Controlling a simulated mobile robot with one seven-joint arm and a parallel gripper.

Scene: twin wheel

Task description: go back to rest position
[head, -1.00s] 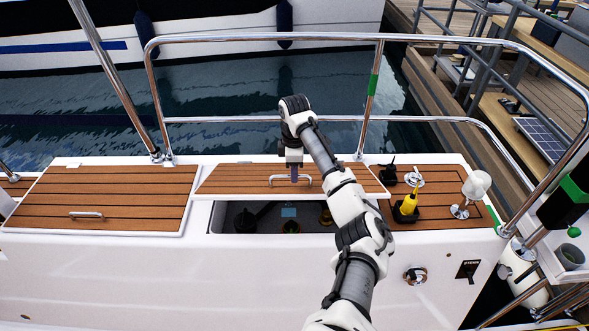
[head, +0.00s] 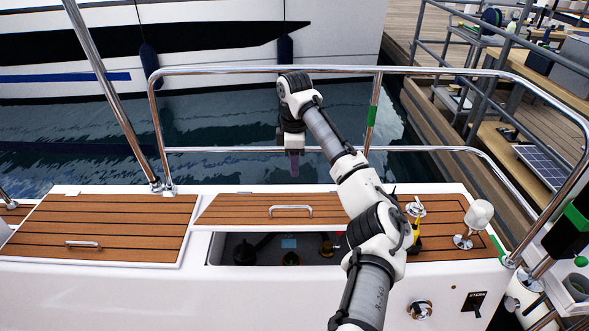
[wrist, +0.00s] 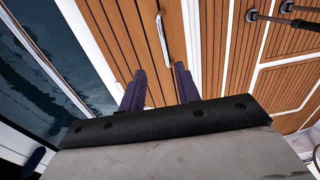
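My gripper (head: 292,166) hangs above the middle teak hatch lid (head: 235,209), apart from its metal handle (head: 291,209). In the wrist view my two purple fingers (wrist: 158,88) are spread apart with nothing between them, and the lid's handle (wrist: 161,38) lies beyond them. The lid is raised or shifted back, and an open locker (head: 270,257) shows in front of it. My arm reaches up from the lower right of the head view.
A closed left hatch (head: 110,220) has its own handle. Steel rails (head: 330,69) run around the seat. A white-topped fitting (head: 478,215) and a yellow item (head: 416,230), partly hidden by my arm, stand at right. Dark items lie in the locker.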

